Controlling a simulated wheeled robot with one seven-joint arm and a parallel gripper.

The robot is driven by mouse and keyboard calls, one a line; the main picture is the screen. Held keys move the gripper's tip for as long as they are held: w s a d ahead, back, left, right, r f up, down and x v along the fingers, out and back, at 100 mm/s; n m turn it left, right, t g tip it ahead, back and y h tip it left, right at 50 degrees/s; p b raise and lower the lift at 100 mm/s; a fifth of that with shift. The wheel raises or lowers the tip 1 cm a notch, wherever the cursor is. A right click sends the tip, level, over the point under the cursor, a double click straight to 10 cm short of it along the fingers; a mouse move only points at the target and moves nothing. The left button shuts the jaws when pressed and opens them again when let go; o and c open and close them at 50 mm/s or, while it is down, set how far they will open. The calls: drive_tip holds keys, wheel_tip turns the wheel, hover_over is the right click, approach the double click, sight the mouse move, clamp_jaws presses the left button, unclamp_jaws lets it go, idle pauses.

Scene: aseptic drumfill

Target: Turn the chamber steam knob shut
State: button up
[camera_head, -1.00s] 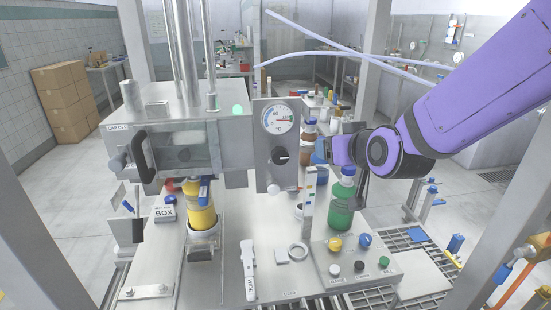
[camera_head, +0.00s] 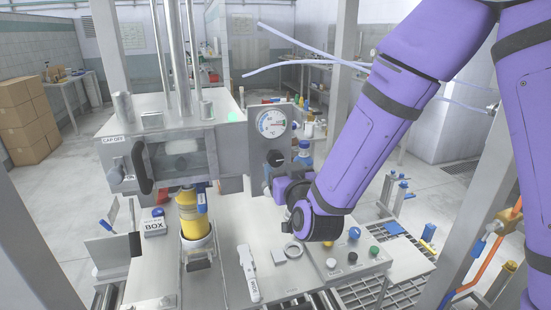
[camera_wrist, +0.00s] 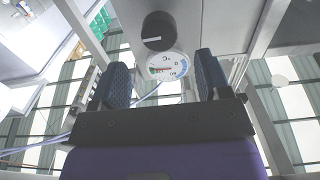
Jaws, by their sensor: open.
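The chamber steam knob (camera_head: 275,158) is a round black knob on the grey upright panel (camera_head: 257,185), below the dial gauge (camera_head: 272,123). In the wrist view the knob (camera_wrist: 158,30) shows a white pointer line lying roughly sideways, and the gauge (camera_wrist: 167,66) appears between my fingers. My gripper (camera_head: 284,187) is just below and in front of the knob in the head view, apart from it. In the wrist view my gripper (camera_wrist: 163,72) has its two dark ribbed fingers spread wide with nothing between them. My wrist hides part of the counter behind it.
A yellow container (camera_head: 194,218) stands under the filling head at left. A button box (camera_head: 345,258) with coloured buttons lies below my arm. A blue-capped bottle (camera_head: 304,150) stands right of the panel.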

sight(277, 159)
drive_tip(key=x, duration=0.7)
drive_tip(key=shift+w, duration=0.15)
drive_tip(key=c, duration=0.9)
